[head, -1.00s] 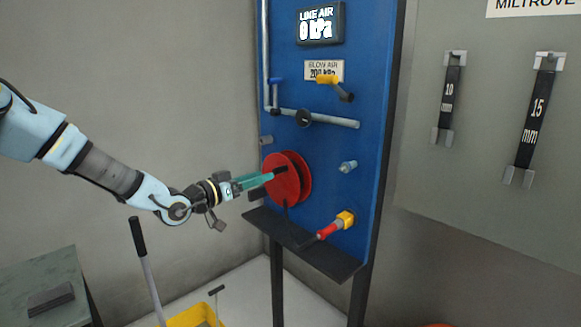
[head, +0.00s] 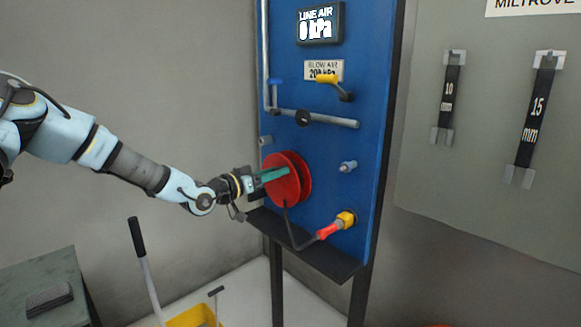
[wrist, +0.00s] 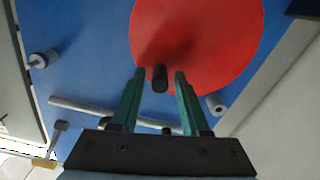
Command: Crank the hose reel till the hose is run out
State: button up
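The red hose reel (head: 290,187) is mounted on the blue panel. Its red face (wrist: 200,30) fills the upper middle of the wrist view. A dark crank handle (wrist: 160,78) sticks out from that face. My gripper (wrist: 159,76) has its teal fingers on either side of the handle, with a visible gap on both sides. In the head view my gripper (head: 280,173) is at the reel's face and hides the handle. A dark hose (head: 291,232) runs down from the reel, bends near the shelf and meets a red nozzle (head: 327,231) at a yellow fitting (head: 346,219).
A dark shelf (head: 310,258) juts out below the reel. A pipe (head: 330,120) with a black knob crosses the panel above, under a yellow lever (head: 327,78). A grey bench (head: 35,285) and yellow bucket (head: 190,317) stand low left.

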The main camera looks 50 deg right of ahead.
aim_at(275, 160)
grip_shut()
jog(key=shift+w+r+p, duration=0.15)
jog(key=shift+w+r, duration=0.1)
jog(key=shift+w, duration=0.5)
jog(key=shift+w+r+p, duration=0.2)
jog(key=shift+w, duration=0.55)
jog(key=shift+w+r+p, duration=0.15)
jog(key=shift+w+r, duration=0.1)
jog(key=shift+w, duration=0.5)
jog(key=c, duration=0.5)
grip_release()
jog(key=shift+w, duration=0.2)
jog(key=shift+c, duration=0.2)
jog(key=o, duration=0.8)
jog(key=shift+w, duration=0.1)
jog(key=o, duration=0.5)
jog(key=shift+d, duration=0.1)
jog(key=shift+c, duration=0.2)
jog(key=shift+s, duration=0.2)
jog(key=a, duration=0.7)
jog(key=shift+w+p, duration=0.15)
jog(key=shift+p, duration=0.2)
jog(key=shift+f, duration=0.15)
